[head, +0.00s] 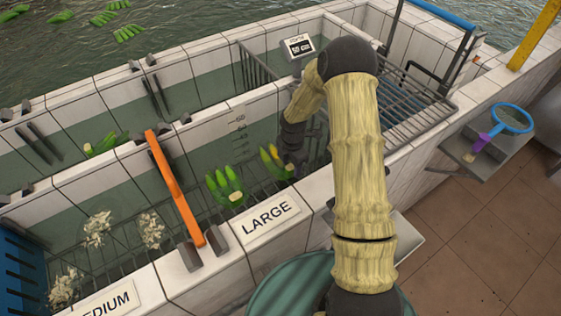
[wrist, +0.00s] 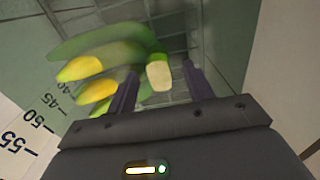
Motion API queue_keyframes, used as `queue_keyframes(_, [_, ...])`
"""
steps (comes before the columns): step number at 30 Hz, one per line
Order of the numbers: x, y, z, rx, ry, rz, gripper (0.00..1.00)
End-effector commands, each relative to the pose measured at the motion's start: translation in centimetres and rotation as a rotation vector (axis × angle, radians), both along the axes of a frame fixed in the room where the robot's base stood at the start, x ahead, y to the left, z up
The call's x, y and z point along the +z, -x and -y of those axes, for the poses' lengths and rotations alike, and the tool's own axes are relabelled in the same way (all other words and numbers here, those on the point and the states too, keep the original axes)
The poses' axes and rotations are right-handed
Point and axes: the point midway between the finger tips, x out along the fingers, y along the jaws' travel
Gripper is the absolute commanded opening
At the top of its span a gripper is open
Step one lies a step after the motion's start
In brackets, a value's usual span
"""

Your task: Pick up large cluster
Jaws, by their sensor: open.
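A banana-like cluster (head: 275,163), green with yellow tips, lies on the rack in the compartment labelled LARGE, right beside my gripper (head: 290,162). In the wrist view the same cluster (wrist: 100,68) spreads to the left, blurred, with its pale cut stem end (wrist: 158,76) showing between my two dark fingers (wrist: 160,68). The fingers are apart; I cannot tell whether they touch it. A second green cluster (head: 228,188) lies to the left in the same compartment, by the LARGE label (head: 267,219). My arm hides part of the compartment.
An orange divider (head: 174,188) separates this compartment from the one with pale scraps (head: 98,229). Tiled walls enclose the water. A scale display (head: 297,48) and wire rack (head: 415,105) stand behind. More green clusters (head: 125,32) float outside.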

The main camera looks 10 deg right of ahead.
Motion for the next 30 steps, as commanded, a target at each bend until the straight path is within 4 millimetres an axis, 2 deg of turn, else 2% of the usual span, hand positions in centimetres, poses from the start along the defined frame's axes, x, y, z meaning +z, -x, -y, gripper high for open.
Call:
queue_keyframes(12, [0.06, -0.03, 0.01, 0.0, 0.0, 0.001, 0.52])
queue_keyframes(13, [0.06, -0.03, 0.01, 0.0, 0.0, 0.001, 0.5])
queue_keyframes(18, [0.06, -0.03, 0.01, 0.0, 0.0, 0.001, 0.16])
queue_keyframes(21, [0.06, -0.03, 0.01, 0.0, 0.0, 0.001, 0.0])
queue_keyframes(30, [0.28, -0.12, 0.0, 0.0, 0.0, 0.003, 0.0])
